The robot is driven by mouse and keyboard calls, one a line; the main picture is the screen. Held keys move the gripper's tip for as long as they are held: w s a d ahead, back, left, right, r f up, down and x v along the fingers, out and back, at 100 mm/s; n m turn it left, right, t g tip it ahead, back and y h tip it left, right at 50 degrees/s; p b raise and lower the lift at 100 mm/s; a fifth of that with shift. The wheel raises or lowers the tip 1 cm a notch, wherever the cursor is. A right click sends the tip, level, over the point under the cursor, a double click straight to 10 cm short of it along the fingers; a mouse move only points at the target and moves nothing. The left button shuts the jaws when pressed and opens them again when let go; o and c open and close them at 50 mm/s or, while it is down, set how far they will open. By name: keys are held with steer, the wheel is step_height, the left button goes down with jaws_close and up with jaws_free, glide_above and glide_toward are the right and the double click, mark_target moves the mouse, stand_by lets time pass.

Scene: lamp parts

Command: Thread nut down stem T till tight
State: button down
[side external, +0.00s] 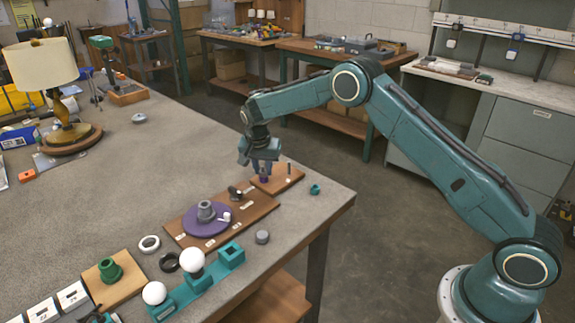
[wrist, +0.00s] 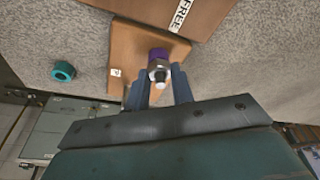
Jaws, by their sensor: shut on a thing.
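My gripper (side external: 264,172) points down over a small wooden board (side external: 290,178) near the table's right corner. In the wrist view its two blue fingers (wrist: 161,80) stand on either side of a metallic hex nut (wrist: 158,69) and are shut on it. A pale rounded stem tip (wrist: 159,86) shows through the nut. Behind the nut is a purple base (wrist: 158,54), which also shows under the fingers in the side view (side external: 264,179). The nut is hidden by the fingers in the side view. The thread and any gap below the nut cannot be made out.
A thin upright pin (side external: 289,170) stands on the same board. A teal ring-like part (side external: 314,189) lies to its right on the table. A longer board (side external: 262,205) with a purple disc (side external: 190,222) is to the left. A lamp (side external: 62,100) stands far left.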

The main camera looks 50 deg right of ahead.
steer(key=shift+d+f+m, duration=0.1)
steer(key=shift+m, duration=1.1)
steer(key=shift+g, duration=0.3)
steer(key=m, duration=0.3)
steer(key=shift+w+m+g+h, duration=0.1)
steer(key=shift+m+g+h, duration=0.3)
steer(key=c, duration=1.1)
jaws_free()
steer(key=shift+v, duration=3.75)
